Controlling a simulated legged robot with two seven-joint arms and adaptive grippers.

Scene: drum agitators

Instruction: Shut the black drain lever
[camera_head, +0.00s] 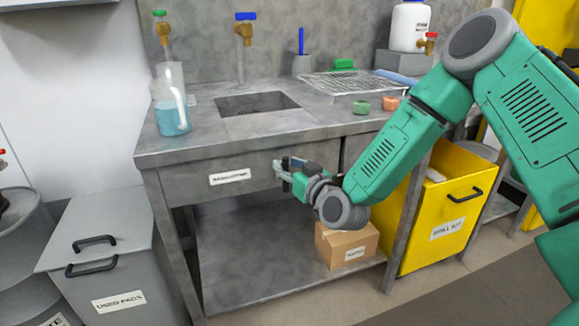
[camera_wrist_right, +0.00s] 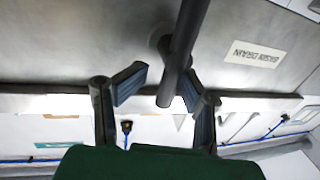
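The black drain lever (camera_wrist_right: 182,48) shows in the right wrist view as a dark bar. It runs from the top edge down between my fingers, from a round mount on the grey metal panel. My right gripper (camera_wrist_right: 158,86) is open, with its fingers apart on either side of the lever's lower end. The lever overlaps the right-hand finger in the picture; I cannot tell whether they touch. In the head view my right gripper (camera_head: 283,170) is at the sink bench's front panel, right of a white label (camera_head: 230,176). The lever is not clear there. My left gripper is not in view.
The steel bench (camera_head: 300,128) holds a sink basin (camera_head: 256,103), a beaker of blue liquid (camera_head: 171,112) and a wire rack (camera_head: 350,82). A cardboard box (camera_head: 347,246) sits on the lower shelf. A yellow bin (camera_head: 440,215) stands right, a grey bin (camera_head: 105,250) left.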

